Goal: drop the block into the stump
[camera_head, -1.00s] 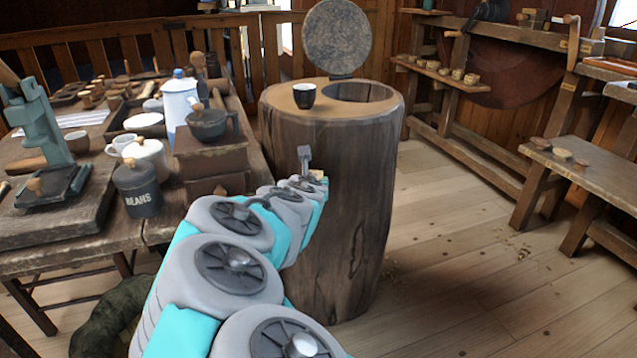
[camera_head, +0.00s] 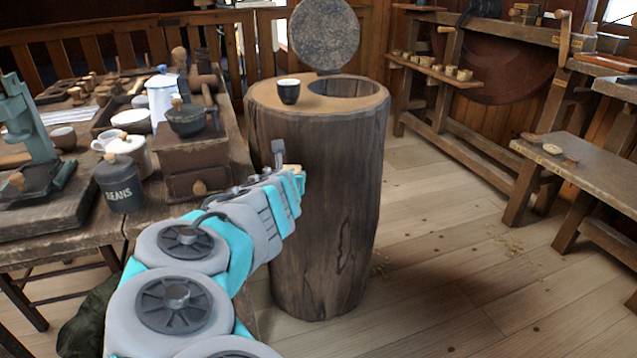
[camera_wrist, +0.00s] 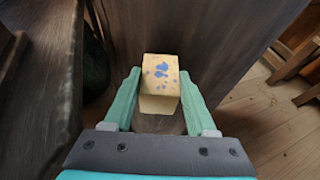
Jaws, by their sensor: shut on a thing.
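The block (camera_wrist: 160,72) is pale yellow with blue spots, and in the wrist view it sits between the green fingers of my gripper (camera_wrist: 158,100), which is shut on it. In the head view only a small yellowish bit of the block (camera_head: 292,168) shows at the end of my arm. The stump (camera_head: 325,220) is a tall, dark wooden trunk with a round opening (camera_head: 345,87) in its top and a round lid standing up behind it (camera_head: 324,35). My gripper is in front of the stump's side, below its rim. The inside of the opening is mostly hidden.
A small black cup (camera_head: 288,92) stands on the stump's top, left of the opening. A cluttered table (camera_head: 60,236) with a beans tin (camera_head: 120,186) and a wooden grinder (camera_head: 192,160) is close on the left.

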